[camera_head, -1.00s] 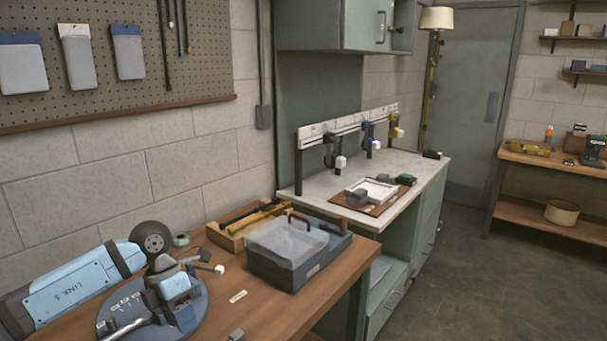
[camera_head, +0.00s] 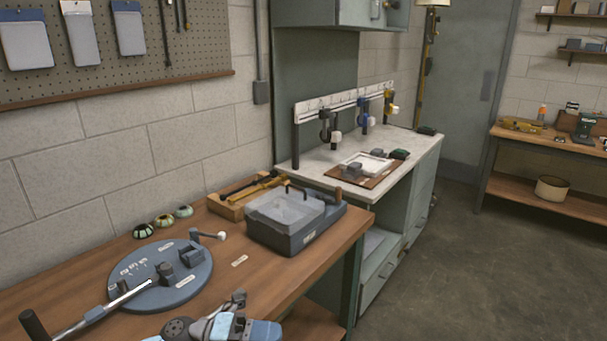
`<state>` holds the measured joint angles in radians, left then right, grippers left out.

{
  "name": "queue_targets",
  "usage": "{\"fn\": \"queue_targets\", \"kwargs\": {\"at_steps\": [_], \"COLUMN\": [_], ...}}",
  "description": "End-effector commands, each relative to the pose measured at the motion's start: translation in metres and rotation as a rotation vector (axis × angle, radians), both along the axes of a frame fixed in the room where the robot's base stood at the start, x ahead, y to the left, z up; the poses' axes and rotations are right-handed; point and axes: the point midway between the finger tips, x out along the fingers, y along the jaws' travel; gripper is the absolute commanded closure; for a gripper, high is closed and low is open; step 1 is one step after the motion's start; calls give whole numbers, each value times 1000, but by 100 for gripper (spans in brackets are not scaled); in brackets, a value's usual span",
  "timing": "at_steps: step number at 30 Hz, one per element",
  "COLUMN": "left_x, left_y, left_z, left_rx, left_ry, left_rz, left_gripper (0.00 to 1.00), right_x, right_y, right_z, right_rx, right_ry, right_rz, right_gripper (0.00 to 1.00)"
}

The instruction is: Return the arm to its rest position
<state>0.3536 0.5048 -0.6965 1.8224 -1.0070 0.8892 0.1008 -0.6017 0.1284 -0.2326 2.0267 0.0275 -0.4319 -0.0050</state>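My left arm shows at the bottom edge, with its light-blue wrist and gripper (camera_head: 238,299) low over the front edge of the wooden bench (camera_head: 215,262). The gripper is small and cut by the frame's lower edge, so I cannot tell whether its fingers are open or shut. No held object is visible. A round blue-grey plate (camera_head: 135,287) lies on the bench behind it, apart from the gripper in the picture. The plate carries a dark clamp block, a metal rod with a black handle (camera_head: 34,325) and a white-tipped lever (camera_head: 221,236). My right gripper is not in view.
Several small round striped pieces (camera_head: 164,221) stand along the wall. A grey case with a clear lid (camera_head: 290,238) and a wooden tray (camera_head: 228,208) of tools sit at the bench's back right. Beyond is a pale counter (camera_head: 408,147); open floor (camera_head: 450,270) lies right.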

Motion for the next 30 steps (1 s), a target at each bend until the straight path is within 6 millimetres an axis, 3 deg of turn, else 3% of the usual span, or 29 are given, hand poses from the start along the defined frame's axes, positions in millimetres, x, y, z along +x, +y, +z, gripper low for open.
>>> {"fn": "queue_targets", "kwargs": {"at_steps": [5,8,11,18,24,26,27,30], "left_x": [0,2,-7,-66,-130,-151,-158,-154], "left_y": [9,30,56,108,129,133,135,135], "left_z": [-12,-37,-77,-180,-238,-252,-249,-219], "left_rx": [-338,-472,-566,-645,-626,-613,-609,-608], "left_ry": [376,614,872,1419,1752,1842,1877,1851], "left_rz": [340,545,752,1139,1332,1377,1394,1386], "left_gripper": [57,57,57,57,57,57,57,57], "right_x": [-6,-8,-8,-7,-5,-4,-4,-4], "right_y": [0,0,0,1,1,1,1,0], "right_z": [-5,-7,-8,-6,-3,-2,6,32], "right_rx": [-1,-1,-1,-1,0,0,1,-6], "right_ry": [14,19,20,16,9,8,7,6], "right_rz": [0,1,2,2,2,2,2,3], "right_gripper": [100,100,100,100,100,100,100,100]}}
